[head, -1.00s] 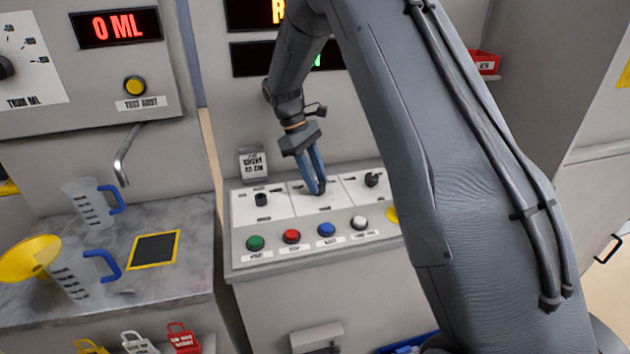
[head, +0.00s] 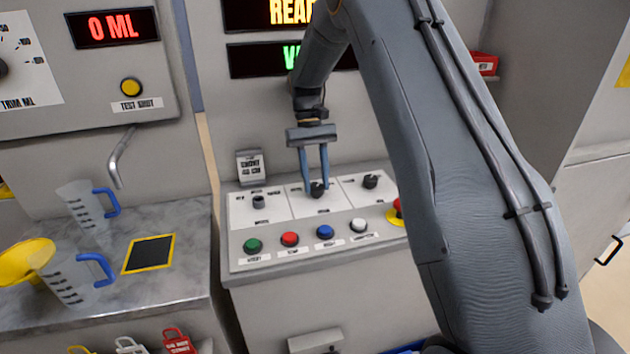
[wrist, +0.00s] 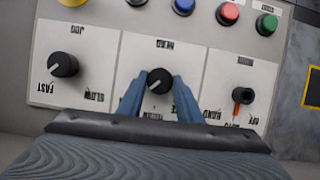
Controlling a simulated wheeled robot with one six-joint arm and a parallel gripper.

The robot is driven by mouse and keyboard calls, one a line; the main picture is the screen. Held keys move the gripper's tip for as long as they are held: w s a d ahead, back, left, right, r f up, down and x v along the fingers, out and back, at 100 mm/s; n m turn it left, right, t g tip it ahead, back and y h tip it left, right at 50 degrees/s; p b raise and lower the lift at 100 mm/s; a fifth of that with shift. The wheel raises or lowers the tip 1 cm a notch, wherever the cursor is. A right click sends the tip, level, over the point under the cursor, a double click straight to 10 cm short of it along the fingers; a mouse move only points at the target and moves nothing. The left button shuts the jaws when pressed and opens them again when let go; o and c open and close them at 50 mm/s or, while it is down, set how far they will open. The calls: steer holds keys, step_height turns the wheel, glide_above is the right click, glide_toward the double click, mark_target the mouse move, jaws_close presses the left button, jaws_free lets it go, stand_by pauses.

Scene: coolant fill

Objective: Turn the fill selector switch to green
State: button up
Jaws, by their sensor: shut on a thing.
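A sloped switch panel (head: 290,208) carries three black knobs, each on a white plate. My gripper (head: 316,188) points down at the middle knob (head: 317,190). In the wrist view, its blue fingers (wrist: 159,95) stand on either side of the middle knob (wrist: 159,80), shut on it. That knob's white pointer line is aimed to the lower left in the wrist view. Its plate's small lettering is upside down there and partly covered by the fingers, and I cannot read a green position. Which knob is the fill selector is not clear from the lettering.
A row of green (head: 253,246), red, blue and white buttons runs along the panel's front. The other knobs (wrist: 64,65) (wrist: 243,95) sit close on either side. Measuring jugs (head: 88,205) and a yellow funnel (head: 28,260) stand on the left counter.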

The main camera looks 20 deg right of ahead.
mark_target(316, 185)
steer(key=shift+m, duration=0.3)
steer(key=o, duration=1)
steer(key=shift+r, duration=0.1)
step_height(316, 185, up, 10)
steer(key=b, duration=0.2)
steer(key=shift+b, duration=0.4)
steer(key=s+f+t, duration=0.1)
steer(key=s+f, duration=0.3)
steer(key=s, duration=0.4)
steer(key=s+f+t, duration=0.2)
steer(key=s+f, duration=0.1)
steer(key=s, duration=0.6)
steer(key=s+f+t, duration=0.2)
steer(key=s+f, duration=0.2)
steer(key=s, duration=0.5)
steer(key=shift+s+a+f, duration=0.1)
steer(key=shift+a+f, duration=0.05)
steer(key=shift+f, duration=0.15)
